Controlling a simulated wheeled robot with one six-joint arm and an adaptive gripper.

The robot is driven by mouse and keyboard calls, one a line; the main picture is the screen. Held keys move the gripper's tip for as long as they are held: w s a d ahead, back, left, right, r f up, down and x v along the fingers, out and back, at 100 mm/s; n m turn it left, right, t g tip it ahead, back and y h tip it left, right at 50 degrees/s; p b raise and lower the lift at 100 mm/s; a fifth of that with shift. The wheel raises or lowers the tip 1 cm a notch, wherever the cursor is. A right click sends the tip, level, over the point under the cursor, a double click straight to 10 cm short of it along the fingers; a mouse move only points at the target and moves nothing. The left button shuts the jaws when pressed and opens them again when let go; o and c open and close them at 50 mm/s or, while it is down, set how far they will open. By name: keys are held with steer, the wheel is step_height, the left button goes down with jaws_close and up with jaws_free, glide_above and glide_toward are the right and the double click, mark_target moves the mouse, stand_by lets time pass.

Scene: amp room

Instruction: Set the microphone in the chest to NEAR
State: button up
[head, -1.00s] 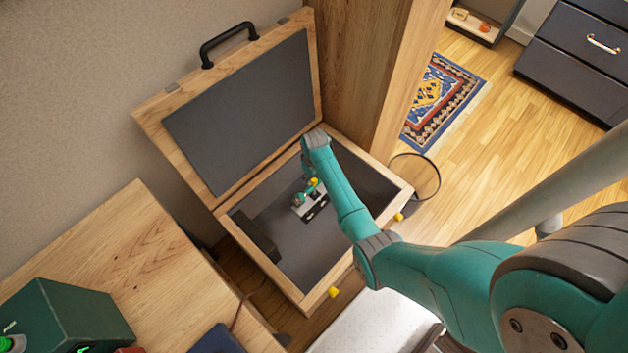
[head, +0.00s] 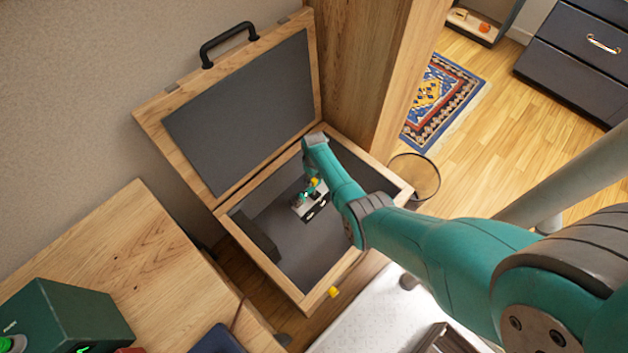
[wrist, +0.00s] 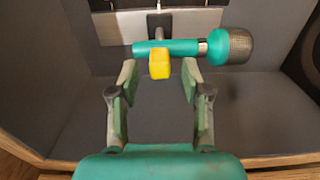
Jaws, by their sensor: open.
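The open wooden chest (head: 292,293) has a dark lining. My gripper (wrist: 160,68) is open. Its two fingertips are either side of the yellow piece, just below the microphone body, with nothing held between them. I cannot read any NEAR marking. In the head view my arm hides most of the gripper.
The chest lid (head: 245,112) leans open against the wall, its black handle on top. A wooden panel (head: 355,75) stands behind the chest on the right. A wooden table (head: 125,250) with a green box (head: 66,315) is at left. A round wire bin (head: 416,177) stands right of the chest.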

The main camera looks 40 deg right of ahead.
steer(key=shift+f, duration=1.2)
steer(key=shift+c, duration=0.3)
jaws_close()
